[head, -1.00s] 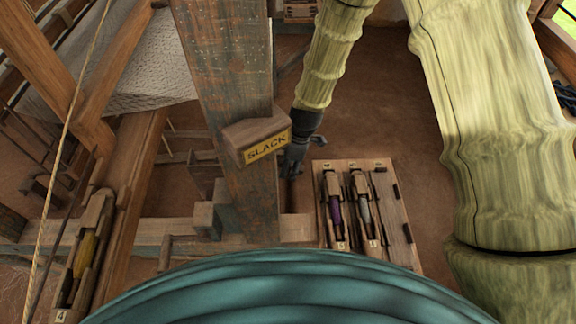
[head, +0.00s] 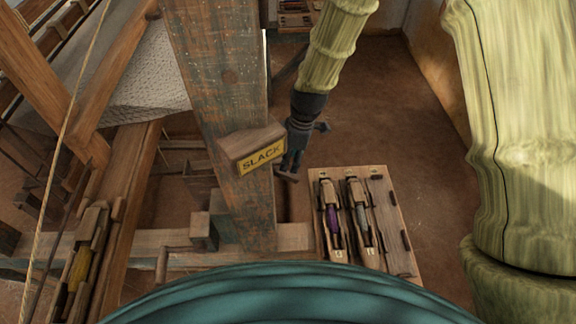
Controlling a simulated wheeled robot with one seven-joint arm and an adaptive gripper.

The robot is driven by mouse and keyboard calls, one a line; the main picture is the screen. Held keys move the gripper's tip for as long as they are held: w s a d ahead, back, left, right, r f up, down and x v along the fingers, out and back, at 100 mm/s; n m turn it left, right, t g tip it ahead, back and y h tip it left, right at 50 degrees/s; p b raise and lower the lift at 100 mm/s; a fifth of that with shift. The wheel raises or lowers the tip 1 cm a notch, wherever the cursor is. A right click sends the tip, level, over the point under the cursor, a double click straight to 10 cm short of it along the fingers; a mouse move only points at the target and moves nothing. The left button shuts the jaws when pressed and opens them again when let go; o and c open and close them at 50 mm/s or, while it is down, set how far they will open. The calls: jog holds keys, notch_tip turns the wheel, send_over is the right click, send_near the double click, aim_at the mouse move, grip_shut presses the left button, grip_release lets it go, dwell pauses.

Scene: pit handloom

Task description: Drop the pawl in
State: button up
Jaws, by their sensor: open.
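My gripper (head: 290,168) hangs just right of the upright loom post (head: 232,120), beside the wooden block with the yellow SLACK sign (head: 261,156). Its dark fingers point down and are open. A small brown bar-like piece (head: 287,177) shows at the fingertips; I cannot tell whether it is the pawl, or whether the fingers touch it. No pawl can be made out for certain, as the post, the sign block and my gripper hide much of that spot.
A wooden board (head: 400,235) with two shuttles, one with purple thread (head: 332,217) and one with grey (head: 364,224), lies right of the post. Another shuttle with yellow thread (head: 79,268) is at lower left. White cloth (head: 150,75) is behind. Brown floor on the right is clear.

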jog(key=shift+d+r, duration=0.2)
jog(key=shift+r, duration=0.65)
jog(key=shift+d+r, duration=0.15)
jog(key=shift+r, duration=0.7)
